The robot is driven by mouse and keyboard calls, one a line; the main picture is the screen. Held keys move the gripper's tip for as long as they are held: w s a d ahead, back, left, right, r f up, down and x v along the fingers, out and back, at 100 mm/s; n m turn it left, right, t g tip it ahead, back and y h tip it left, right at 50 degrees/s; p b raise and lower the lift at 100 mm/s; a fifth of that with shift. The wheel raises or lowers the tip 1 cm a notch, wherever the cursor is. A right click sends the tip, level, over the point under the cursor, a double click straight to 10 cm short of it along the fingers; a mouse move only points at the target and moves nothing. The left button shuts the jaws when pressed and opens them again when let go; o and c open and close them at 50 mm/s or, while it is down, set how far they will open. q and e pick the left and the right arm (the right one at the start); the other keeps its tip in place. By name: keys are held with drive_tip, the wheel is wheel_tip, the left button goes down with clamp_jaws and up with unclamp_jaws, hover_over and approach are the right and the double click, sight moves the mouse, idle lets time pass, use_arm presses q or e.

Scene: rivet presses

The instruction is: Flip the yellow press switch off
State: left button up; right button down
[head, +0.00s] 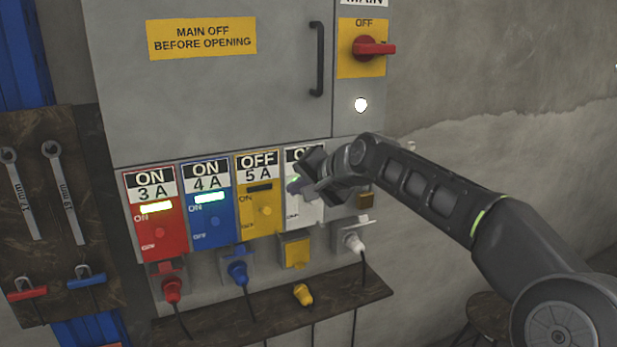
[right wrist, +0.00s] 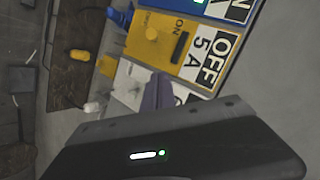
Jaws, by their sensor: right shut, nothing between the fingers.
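The yellow press switch panel (head: 258,190) reads OFF and 5 A at its top. Its lamp window is dark, and its yellow knob (head: 265,211) sits below. The right wrist view shows the same yellow panel (right wrist: 205,62) turned sideways, with its knob (right wrist: 152,33) and OFF label uncovered. My right gripper (head: 297,187) is shut and empty, in front of the white panel just right of the yellow one. It hides much of the white panel and its label. Its purple-grey fingertips (right wrist: 160,90) also show in the right wrist view. My left gripper is out of view.
The red (head: 145,237) and blue (head: 200,235) panels read ON with lit lamps. A red main switch (head: 372,47) is above right. A yellow plug (head: 302,294) lies on the narrow shelf (head: 232,318); red, blue and white plugs sit in sockets. Wrenches hang at left.

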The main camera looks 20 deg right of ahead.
sight(265, 211)
drive_tip(key=a+f, duration=0.1)
drive_tip(key=a, duration=0.1)
drive_tip(key=a+f+p, duration=0.1)
drive_tip(key=f, duration=0.1)
drive_tip(key=shift+w+a+f, duration=0.1)
drive_tip(key=shift+w+a, duration=0.3)
